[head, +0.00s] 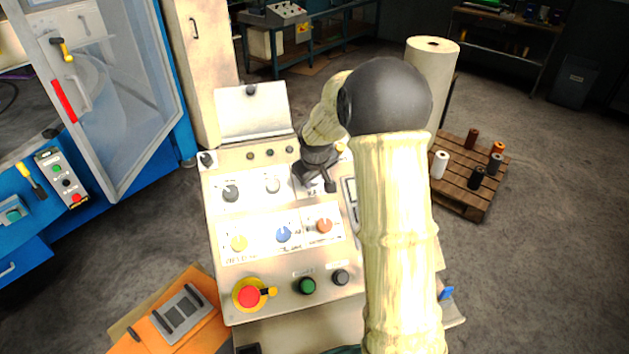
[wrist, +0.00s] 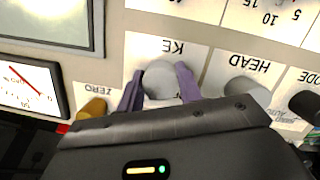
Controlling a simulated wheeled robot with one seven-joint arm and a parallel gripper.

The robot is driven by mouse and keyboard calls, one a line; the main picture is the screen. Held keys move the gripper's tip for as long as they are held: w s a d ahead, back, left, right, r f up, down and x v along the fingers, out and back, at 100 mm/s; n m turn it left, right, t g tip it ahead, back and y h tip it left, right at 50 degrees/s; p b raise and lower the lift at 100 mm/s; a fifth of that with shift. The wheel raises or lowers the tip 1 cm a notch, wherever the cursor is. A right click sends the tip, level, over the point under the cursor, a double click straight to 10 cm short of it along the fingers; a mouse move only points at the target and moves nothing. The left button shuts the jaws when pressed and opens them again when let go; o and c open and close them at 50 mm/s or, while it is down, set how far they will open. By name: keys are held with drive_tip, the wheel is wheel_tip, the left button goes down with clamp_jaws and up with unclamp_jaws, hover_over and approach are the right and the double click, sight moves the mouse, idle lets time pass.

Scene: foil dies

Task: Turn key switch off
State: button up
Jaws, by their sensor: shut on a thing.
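The key switch (wrist: 161,80) shows in the wrist view as a round, pale grey knob on a white label plate that reads "KE", upside down. My gripper (wrist: 159,84) has its two purple fingers on either side of this knob, shut on it. In the head view my gripper (head: 315,183) is at the upper right of the sloped control panel (head: 215,225), and it hides the key switch there. The knob's pointer or turn angle cannot be made out.
Beside it are a grey HEAD knob (wrist: 245,90) and a yellow ZERO knob (wrist: 92,108). Lower on the panel are a blue knob (head: 284,234), an orange knob (head: 324,226), a green button (head: 307,286) and a red emergency stop (head: 249,296). My arm covers the panel's right side.

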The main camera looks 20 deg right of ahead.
drive_tip(key=n+t+h+b, duration=0.1)
drive_tip(key=n+b, duration=0.2)
drive_tip(key=n, duration=0.4)
drive_tip(key=shift+f+b, duration=0.1)
drive_tip(key=shift+b, duration=0.2)
drive_tip(key=n+t+b, duration=0.1)
drive_tip(key=n+b, duration=0.1)
drive_tip(key=n, duration=0.4)
drive_tip(key=shift+h, duration=0.4)
drive_tip(key=o, duration=1)
drive_tip(key=v, duration=1.7)
drive_tip(key=shift+s+r, duration=0.2)
drive_tip(key=shift+s, duration=0.05)
drive_tip(key=shift+f, duration=0.1)
